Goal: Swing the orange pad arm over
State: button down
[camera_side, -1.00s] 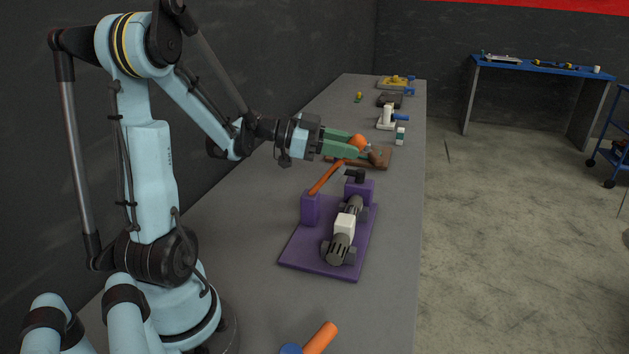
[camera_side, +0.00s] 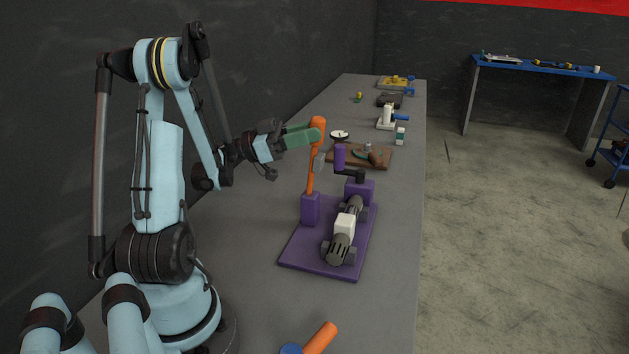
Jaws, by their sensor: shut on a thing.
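The orange pad arm (camera_side: 311,170) stands nearly upright from a purple post (camera_side: 310,209) at the left of a purple base plate (camera_side: 300,253). My gripper (camera_side: 311,134), with green fingers, is shut on the top end of the orange pad arm. A small grey pad (camera_side: 319,161) hangs beside the arm, just below the fingers. A dark engine with a white block (camera_side: 344,226) lies along the plate. Behind it stands a purple block (camera_side: 359,190) with a black crank and an upright purple handle (camera_side: 340,156).
A brown board (camera_side: 376,161) with a tool on it lies behind the purple plate. A white dish (camera_side: 340,134), a white device (camera_side: 387,117) and other small fixtures sit further back. An orange handle (camera_side: 320,338) shows at the front edge. The right bench strip is clear.

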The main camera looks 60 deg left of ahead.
jog(key=c, duration=0.8)
grip_release()
jog(key=shift+r, duration=0.1)
jog(key=r, duration=0.4)
jog(key=shift+d+r, duration=0.15)
jog(key=shift+d, duration=0.2)
jog(key=shift+w+d+r, duration=0.1)
jog(key=shift+d+r, duration=1)
jog(key=shift+d, duration=0.75)
jog(key=shift+d+r, duration=1.05)
jog(key=shift+d, duration=0.75)
jog(key=shift+w+d+r, duration=0.1)
jog(key=shift+d+r, duration=1)
jog(key=shift+d, duration=0.75)
